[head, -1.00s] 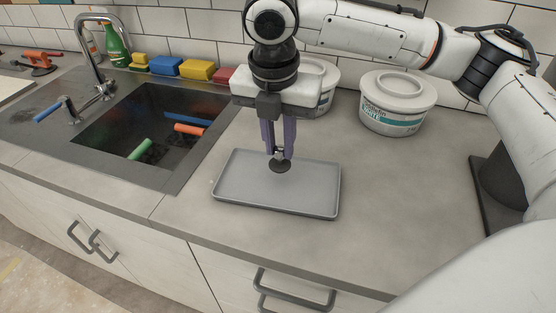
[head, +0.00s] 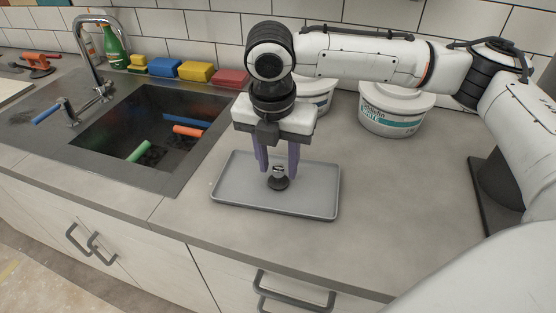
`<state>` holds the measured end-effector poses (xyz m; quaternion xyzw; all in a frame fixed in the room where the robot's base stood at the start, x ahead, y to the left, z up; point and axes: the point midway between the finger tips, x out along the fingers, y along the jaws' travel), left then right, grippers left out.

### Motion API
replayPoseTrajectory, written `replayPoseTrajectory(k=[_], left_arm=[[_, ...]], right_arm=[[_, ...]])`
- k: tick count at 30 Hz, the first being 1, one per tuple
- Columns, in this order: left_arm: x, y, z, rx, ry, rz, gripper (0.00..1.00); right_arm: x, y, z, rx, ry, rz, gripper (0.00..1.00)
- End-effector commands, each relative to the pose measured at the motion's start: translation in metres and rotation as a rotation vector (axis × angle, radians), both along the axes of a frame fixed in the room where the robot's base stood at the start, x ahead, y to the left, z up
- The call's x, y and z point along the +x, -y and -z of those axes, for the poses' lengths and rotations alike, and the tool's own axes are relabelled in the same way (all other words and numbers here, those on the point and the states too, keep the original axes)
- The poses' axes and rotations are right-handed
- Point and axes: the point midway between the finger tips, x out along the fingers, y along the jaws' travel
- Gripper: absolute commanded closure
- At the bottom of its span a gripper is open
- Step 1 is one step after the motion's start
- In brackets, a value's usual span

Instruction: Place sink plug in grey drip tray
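The sink plug (head: 279,182) is a small dark disc with a metal top. It sits on the floor of the grey drip tray (head: 236,192), near the middle. My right gripper (head: 278,170) is above the tray with its purple fingers spread apart, one on each side of the plug's top. The fingers look clear of the plug, though small gaps are hard to judge. My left gripper is not in view.
The sink (head: 110,123) on the left holds green, orange and blue rods. Yellow, blue and red blocks (head: 197,72) line its back edge. A white lidded tub (head: 394,108) stands behind the tray at right. The counter right of the tray is clear.

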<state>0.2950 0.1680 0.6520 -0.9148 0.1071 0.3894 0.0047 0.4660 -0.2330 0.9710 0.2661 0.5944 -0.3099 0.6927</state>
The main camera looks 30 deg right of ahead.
Motion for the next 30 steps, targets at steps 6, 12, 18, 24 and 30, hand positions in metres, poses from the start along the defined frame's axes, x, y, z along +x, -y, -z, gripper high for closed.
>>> replayPoseTrajectory(k=[6,12,18,24,30], left_arm=[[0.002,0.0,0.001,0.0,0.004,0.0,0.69],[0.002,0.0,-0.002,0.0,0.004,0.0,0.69],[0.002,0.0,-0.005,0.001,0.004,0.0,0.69],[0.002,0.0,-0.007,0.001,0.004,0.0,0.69],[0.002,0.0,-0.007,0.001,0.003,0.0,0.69]], right_arm=[[0.0,0.0,-0.001,0.0,0.001,0.0,0.63],[-0.001,-0.003,-0.029,0.0,0.004,0.0,0.63],[-0.006,-0.009,-0.073,0.001,0.004,-0.001,0.63],[-0.01,-0.012,-0.107,0.001,0.002,0.0,0.63],[-0.012,-0.013,-0.121,-0.001,0.001,0.001,0.63]])
